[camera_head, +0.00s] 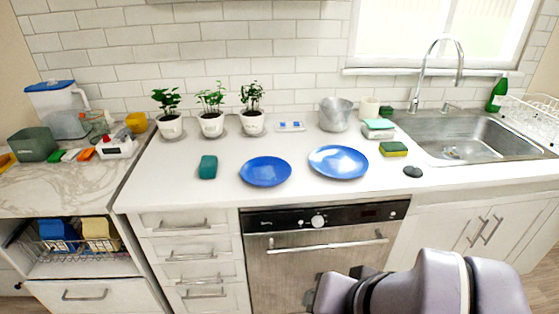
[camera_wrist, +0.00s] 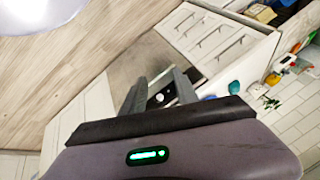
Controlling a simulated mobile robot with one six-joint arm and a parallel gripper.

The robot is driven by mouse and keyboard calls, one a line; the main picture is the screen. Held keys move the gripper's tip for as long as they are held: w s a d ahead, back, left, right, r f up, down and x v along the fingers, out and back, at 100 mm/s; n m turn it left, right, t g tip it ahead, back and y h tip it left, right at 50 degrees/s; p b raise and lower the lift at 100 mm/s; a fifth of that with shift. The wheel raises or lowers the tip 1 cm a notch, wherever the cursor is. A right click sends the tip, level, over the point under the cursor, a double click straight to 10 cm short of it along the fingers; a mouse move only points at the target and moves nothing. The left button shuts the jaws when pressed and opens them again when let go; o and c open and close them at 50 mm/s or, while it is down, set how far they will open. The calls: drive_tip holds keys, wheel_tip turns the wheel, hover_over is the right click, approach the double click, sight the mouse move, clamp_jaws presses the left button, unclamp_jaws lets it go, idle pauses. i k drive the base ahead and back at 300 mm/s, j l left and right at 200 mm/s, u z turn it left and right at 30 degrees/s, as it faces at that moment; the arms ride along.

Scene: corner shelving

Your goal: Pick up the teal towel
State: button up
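The teal towel (camera_head: 208,167) is a small folded block on the white counter, left of a blue plate. A small teal shape at the counter edge in the wrist view (camera_wrist: 234,87) looks like the same towel. My gripper (camera_wrist: 158,77) is open, with its two grey fingers apart and nothing between them. In the head view my arm is at the bottom right, in front of the dishwasher and below the counter top. The gripper is well away from the towel, down and to its right.
Two blue plates (camera_head: 265,171) (camera_head: 338,162) lie right of the towel. Several potted plants (camera_head: 211,123) stand behind it. A sponge (camera_head: 393,149) and the sink (camera_head: 470,137) are farther right. The dishwasher (camera_head: 320,262) is below the counter. The counter around the towel is clear.

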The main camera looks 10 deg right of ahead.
sight(208, 165)
drive_tip(key=i+j+u, duration=0.2)
drive_tip(key=i+u, duration=0.55)
drive_tip(key=i, duration=0.15)
drive_tip(key=i+l+u, duration=0.1)
drive_tip(key=i+u, duration=0.3)
drive_tip(key=i, duration=0.1)
